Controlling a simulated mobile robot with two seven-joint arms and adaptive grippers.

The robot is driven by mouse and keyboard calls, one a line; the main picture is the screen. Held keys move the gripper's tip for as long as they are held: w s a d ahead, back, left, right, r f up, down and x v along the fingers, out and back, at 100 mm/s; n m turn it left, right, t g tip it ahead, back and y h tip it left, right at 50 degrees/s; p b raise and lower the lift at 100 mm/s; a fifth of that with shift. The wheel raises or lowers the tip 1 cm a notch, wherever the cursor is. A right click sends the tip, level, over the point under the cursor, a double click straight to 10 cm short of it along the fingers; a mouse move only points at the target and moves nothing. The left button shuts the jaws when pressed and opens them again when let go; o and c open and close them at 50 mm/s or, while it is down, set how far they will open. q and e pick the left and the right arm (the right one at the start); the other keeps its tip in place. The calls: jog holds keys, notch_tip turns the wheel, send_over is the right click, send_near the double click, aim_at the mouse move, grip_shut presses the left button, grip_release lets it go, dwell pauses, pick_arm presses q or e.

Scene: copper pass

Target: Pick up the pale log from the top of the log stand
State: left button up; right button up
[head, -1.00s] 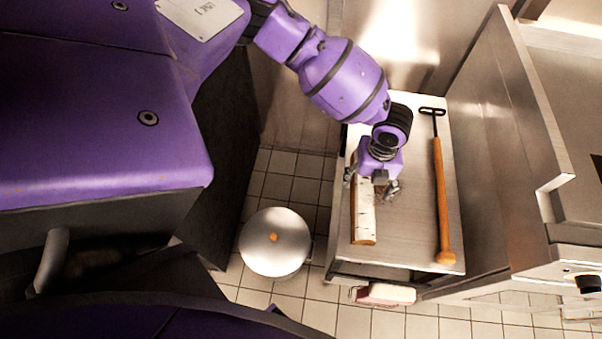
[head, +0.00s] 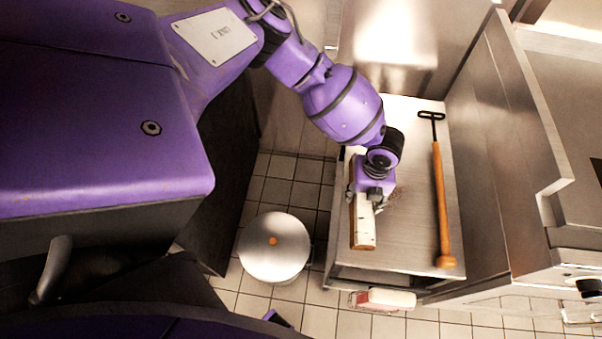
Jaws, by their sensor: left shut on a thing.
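The pale log (head: 363,230), with whitish bark and a brown edge along its left side, is on the left part of the metal-topped log stand (head: 405,250). Its near end shows; its far part is hidden under my left gripper. My left gripper (head: 367,197) comes down from above and is shut on the log. I cannot tell whether the log touches the top or is just above it.
A long wooden-handled tool (head: 439,195) with a black T-shaped end lies on the right of the stand. A lidded metal pot (head: 274,247) stands on the tiled floor to the left. A steel panel (head: 490,150) rises close on the right. A pinkish-white item (head: 385,299) is at the stand's front.

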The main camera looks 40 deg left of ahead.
pick_arm(q)
jog(key=c, duration=0.5)
grip_shut()
jog(key=shift+r, duration=0.15)
